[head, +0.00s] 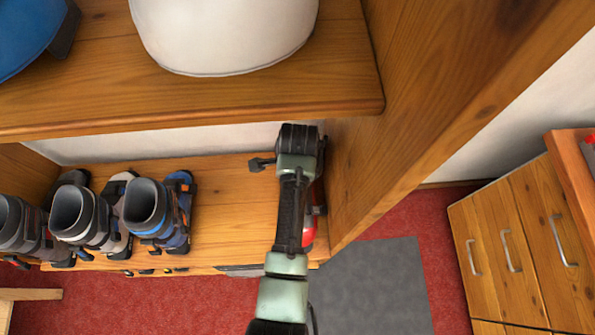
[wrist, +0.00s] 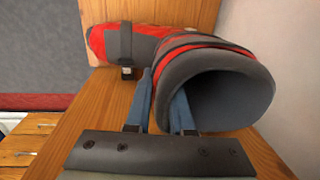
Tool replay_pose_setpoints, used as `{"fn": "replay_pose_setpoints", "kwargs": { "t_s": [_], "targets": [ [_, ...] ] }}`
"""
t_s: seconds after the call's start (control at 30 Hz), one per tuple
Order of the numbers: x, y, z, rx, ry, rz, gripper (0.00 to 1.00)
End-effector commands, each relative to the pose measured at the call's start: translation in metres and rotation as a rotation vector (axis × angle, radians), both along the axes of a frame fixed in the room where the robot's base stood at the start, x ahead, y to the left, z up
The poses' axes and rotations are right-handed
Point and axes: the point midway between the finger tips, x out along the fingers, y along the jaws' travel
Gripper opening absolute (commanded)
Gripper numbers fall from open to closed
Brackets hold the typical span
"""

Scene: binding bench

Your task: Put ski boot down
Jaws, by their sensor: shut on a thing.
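The ski boot (wrist: 210,62) is red and dark grey, and it fills the upper part of the wrist view with its round cuff opening facing me. Its red and grey foot part stretches to the left. My gripper (wrist: 161,92) has its two blue fingers shut on the cuff's rim. In the head view only a red sliver of the boot (head: 309,232) shows behind my arm, at the right end of the lower wooden shelf (head: 232,205). My fingers are hidden there. Whether the boot's sole touches the shelf cannot be told.
Several grey and blue boots (head: 147,207) stand at the left of the lower shelf. Bare shelf lies between them and my arm. A wooden side panel (head: 400,130) is close on the right. An upper shelf (head: 330,75) with a white helmet-like object (head: 225,30) overhangs.

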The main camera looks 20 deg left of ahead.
Motion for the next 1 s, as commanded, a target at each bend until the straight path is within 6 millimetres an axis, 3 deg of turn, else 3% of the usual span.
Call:
{"fn": "replay_pose_setpoints", "kwargs": {
  "t_s": [0.77,0.8,0.97,1.0],
  "targets": [
    [0.003,0.001,-0.009,0.002,-0.008,0.000,0.00],
    [0.003,0.001,-0.008,0.003,-0.009,0.000,0.26],
    [0.002,0.000,-0.009,0.001,-0.006,0.000,0.55],
    [0.002,0.000,-0.010,0.001,-0.005,0.000,0.56]
  ]
}}
